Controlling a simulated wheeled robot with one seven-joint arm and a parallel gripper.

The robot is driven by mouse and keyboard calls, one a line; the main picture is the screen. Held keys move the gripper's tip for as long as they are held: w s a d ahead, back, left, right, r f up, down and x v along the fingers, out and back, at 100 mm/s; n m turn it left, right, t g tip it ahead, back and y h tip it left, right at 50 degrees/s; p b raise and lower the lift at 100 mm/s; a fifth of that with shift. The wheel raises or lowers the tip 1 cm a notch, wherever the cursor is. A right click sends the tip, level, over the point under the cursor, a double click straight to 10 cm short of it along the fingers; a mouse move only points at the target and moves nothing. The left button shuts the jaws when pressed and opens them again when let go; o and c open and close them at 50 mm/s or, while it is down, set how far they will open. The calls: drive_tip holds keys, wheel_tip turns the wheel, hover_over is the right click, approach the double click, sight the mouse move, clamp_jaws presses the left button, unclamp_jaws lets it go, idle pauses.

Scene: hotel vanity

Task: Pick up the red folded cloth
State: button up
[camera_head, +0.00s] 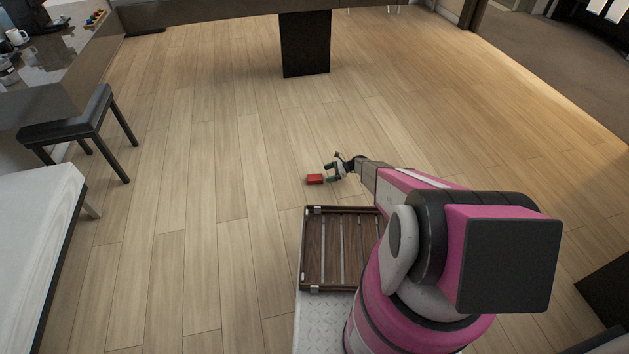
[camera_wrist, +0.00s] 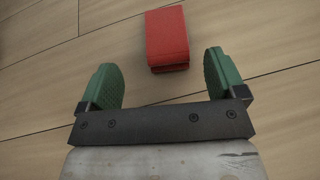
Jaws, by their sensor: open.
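The red folded cloth (camera_head: 315,179) is a small flat block on the wooden floor, just to the left of my gripper in the head view. My gripper (camera_head: 329,171) is low over the floor beside it. In the wrist view the cloth (camera_wrist: 167,38) lies ahead of my gripper (camera_wrist: 165,73), a little right of centre between the lines of the two green fingertips. The fingers are wide apart with nothing between them but bare floor. I cannot tell the exact height of the fingertips above the floor.
A slatted wooden tray (camera_head: 341,248) is on my base, in front of my arm column. A dark bench (camera_head: 75,125) and a white bed or seat (camera_head: 35,225) stand at the left. A dark pedestal (camera_head: 305,43) stands at the back. The floor around the cloth is clear.

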sight(315, 177)
drive_tip(key=shift+w+x, duration=0.15)
drive_tip(key=shift+x, duration=1.6)
drive_tip(key=shift+w+x, duration=0.15)
drive_tip(key=shift+x, duration=1.6)
drive_tip(key=c, duration=1)
